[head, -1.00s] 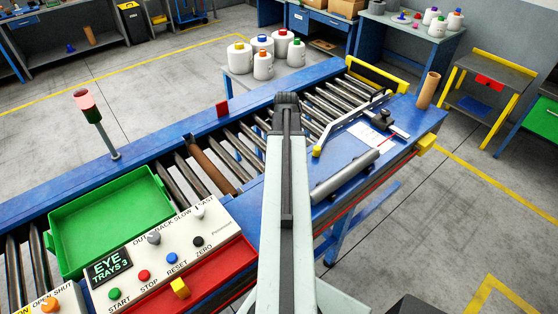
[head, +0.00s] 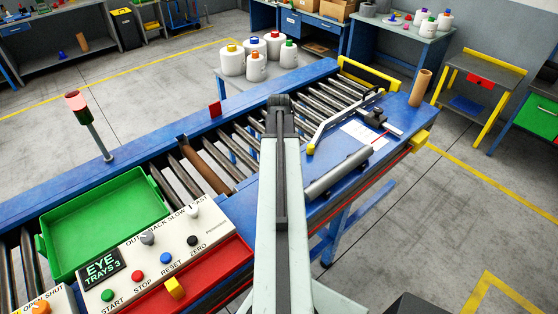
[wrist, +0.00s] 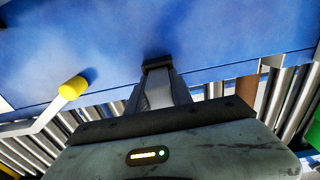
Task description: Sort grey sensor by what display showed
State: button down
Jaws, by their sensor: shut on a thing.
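My gripper (wrist: 158,72) is shut on a light grey piece (wrist: 158,95), which shows between the dark fingers in the wrist view. Too little of it shows to tell for sure that it is the grey sensor. In the head view my gripper (head: 279,102) is over the roller conveyor, and its arm hides what it holds. An empty green tray (head: 105,225) lies on the rollers at the left.
A grey cylinder (head: 338,173) and a white arm with a yellow tip (head: 310,149) are right of my arm. A signal lamp (head: 77,102) stands on the far rail.

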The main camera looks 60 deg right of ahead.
jog(key=shift+s+a+f, duration=0.4)
jog(key=shift+a+f, duration=0.05)
jog(key=shift+f, duration=0.1)
jog(key=c, duration=1.1)
grip_release()
jog(key=shift+o, duration=0.2)
jog(key=shift+r+p, duration=0.4)
jog(key=r+p, duration=0.2)
jog(key=p, duration=0.1)
jog(key=r+p, duration=0.2)
jog(key=r, duration=0.1)
jog(key=r+p, duration=0.3)
jog(key=shift+w+d+r+p, duration=0.15)
jog(key=shift+w+d+p, duration=0.15)
jog(key=shift+p, duration=0.05)
